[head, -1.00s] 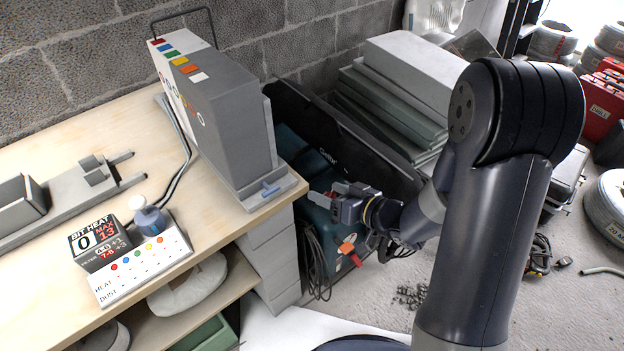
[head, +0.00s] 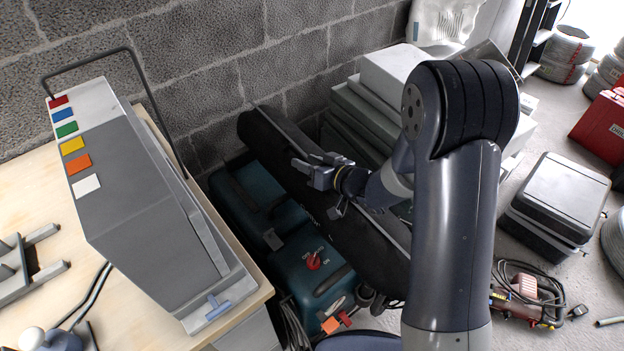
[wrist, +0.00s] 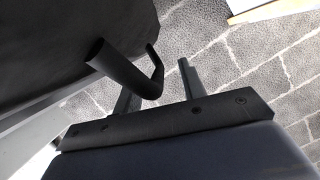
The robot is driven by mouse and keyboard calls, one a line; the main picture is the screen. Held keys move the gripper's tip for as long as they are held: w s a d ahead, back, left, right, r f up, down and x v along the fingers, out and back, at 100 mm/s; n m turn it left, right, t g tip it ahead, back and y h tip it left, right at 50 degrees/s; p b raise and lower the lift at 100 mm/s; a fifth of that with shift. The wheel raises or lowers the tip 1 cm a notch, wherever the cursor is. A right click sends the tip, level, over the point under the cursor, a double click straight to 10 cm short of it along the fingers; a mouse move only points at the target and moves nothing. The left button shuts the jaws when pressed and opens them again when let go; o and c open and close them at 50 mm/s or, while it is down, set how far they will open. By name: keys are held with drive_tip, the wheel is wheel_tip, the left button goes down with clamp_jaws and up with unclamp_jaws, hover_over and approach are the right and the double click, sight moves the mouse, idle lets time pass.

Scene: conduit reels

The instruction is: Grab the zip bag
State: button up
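A pale bag with small print (head: 443,22) stands against the wall at the top of the head view, behind the stacked boxes; it may be the zip bag, but I cannot tell for certain. My gripper (head: 303,170) is well to the left of and nearer than that bag, in front of the brick wall by the long black case. In the wrist view my gripper's two fingers (wrist: 158,88) are apart, with a dark bent bar (wrist: 130,76) showing in front of them. I see nothing held. The pale bag is not recognisable in the wrist view.
A long black case (head: 345,200) and a teal machine (head: 300,265) stand below my arm. Stacked grey boxes (head: 352,112) lie in front of the bag. A tall grey unit (head: 150,200) stands on the workbench at left. Cables and a tool (head: 525,300) lie on the floor at right.

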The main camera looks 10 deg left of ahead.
drive_tip(key=shift+d, duration=0.1)
clamp_jaws()
idle(1.2)
drive_tip(key=shift+w+r, duration=0.15)
drive_tip(key=shift+r, duration=0.1)
